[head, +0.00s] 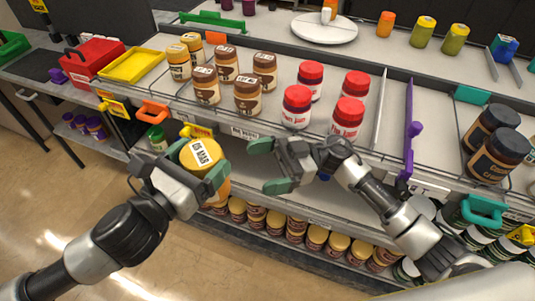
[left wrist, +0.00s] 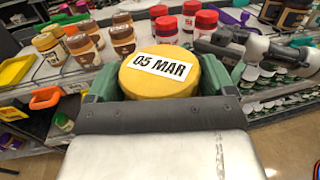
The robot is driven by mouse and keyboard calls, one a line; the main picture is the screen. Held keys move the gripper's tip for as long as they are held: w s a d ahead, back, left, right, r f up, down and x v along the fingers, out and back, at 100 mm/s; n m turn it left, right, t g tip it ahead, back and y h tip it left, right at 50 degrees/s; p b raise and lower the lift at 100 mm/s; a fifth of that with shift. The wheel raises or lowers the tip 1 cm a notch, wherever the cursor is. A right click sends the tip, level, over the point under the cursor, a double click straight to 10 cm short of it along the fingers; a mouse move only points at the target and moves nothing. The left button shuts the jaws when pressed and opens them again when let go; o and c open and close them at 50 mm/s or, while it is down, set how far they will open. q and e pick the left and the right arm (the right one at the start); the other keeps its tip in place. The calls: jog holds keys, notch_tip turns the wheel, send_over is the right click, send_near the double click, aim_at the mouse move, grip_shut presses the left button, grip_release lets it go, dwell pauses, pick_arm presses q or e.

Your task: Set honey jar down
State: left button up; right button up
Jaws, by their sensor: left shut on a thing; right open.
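The held honey jar (head: 203,158) has a yellow lid with a white label reading "05 MAR"; its lid fills the middle of the left wrist view (left wrist: 160,72). My left gripper (head: 200,150) is shut on this jar and holds it in front of the shelf's front edge. My right gripper (head: 275,165) is open and empty, just right of the jar. Two yellow-lidded jars (head: 179,62) stand on the shelf at the left, behind the held jar. They also show in the left wrist view (left wrist: 48,46).
Brown-lidded jars (head: 248,94) and red-lidded jars (head: 296,106) stand on the shelf (head: 340,72) to the right. A yellow tray (head: 132,65) and red box (head: 95,60) lie left. A purple divider (head: 410,135) stands right. Several jars (head: 316,238) fill the lower shelf.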

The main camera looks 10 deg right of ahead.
pick_arm(q)
jog(key=shift+w, duration=0.1)
pick_arm(e)
jog(key=a, duration=0.3)
jog(key=s+a+r+h, duration=0.1)
jog(key=a, duration=0.3)
jog(key=a+h, duration=0.1)
jog(key=a, duration=0.3)
jog(key=shift+s+r+n+g, duration=0.3)
jog(key=shift+s+r, duration=0.05)
jog(key=shift+s, duration=0.05)
jog(key=shift+c, duration=0.5)
jog(key=c, duration=0.9)
pick_arm(q)
jog(key=o, duration=1)
pick_arm(e)
jog(key=shift+r, duration=0.1)
jog(key=shift+c, duration=0.2)
pick_arm(q)
jog(key=shift+o, duration=0.2)
jog(key=shift+r, duration=0.1)
